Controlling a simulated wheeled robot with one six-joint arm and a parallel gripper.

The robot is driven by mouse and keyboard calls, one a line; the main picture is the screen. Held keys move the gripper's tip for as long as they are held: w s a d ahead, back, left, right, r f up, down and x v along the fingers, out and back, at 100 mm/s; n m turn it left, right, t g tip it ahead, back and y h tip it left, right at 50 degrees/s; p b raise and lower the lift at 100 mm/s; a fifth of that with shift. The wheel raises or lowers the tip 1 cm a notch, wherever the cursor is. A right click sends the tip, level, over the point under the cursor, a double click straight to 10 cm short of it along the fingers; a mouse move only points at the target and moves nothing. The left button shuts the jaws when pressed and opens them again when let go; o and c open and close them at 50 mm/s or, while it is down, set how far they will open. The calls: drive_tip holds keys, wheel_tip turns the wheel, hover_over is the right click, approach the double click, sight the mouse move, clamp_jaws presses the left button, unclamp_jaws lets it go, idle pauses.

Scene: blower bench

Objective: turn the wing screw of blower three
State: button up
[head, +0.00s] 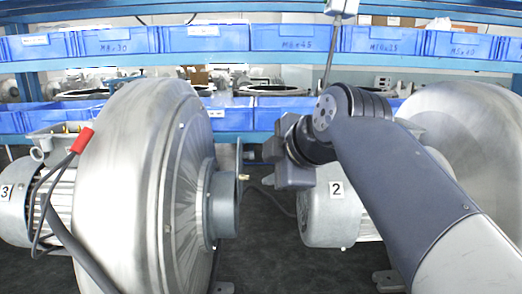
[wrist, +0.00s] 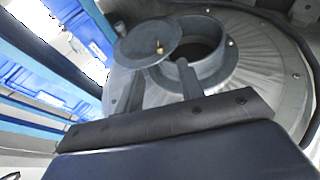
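Blower three (head: 130,190) stands at the left in the head view, a big silver drum with a motor labelled 3. A short grey inlet collar (head: 222,203) faces right. A small brass screw (head: 244,177), seemingly the wing screw, sticks out by it. In the wrist view the brass screw (wrist: 159,47) sits on a round grey disc (wrist: 148,38) that partly overlaps the collar (wrist: 212,70); the dark opening shows beside the disc. My gripper (head: 266,166) is to the right of the screw, pointing at it. In the wrist view its two fingers (wrist: 160,68) are apart and empty, short of the screw.
Blower two (head: 335,215) stands on the right behind my arm. Black cables with a red connector (head: 82,140) hang at blower three's left. A blue rack with blue bins (head: 205,38) spans the back. The dark floor (head: 262,262) between the blowers is mostly clear.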

sight(245, 177)
drive_tip(key=x, duration=1)
drive_tip(key=shift+w+a, duration=0.15)
drive_tip(key=shift+w, duration=0.2)
drive_tip(key=shift+c, duration=0.6)
clamp_jaws()
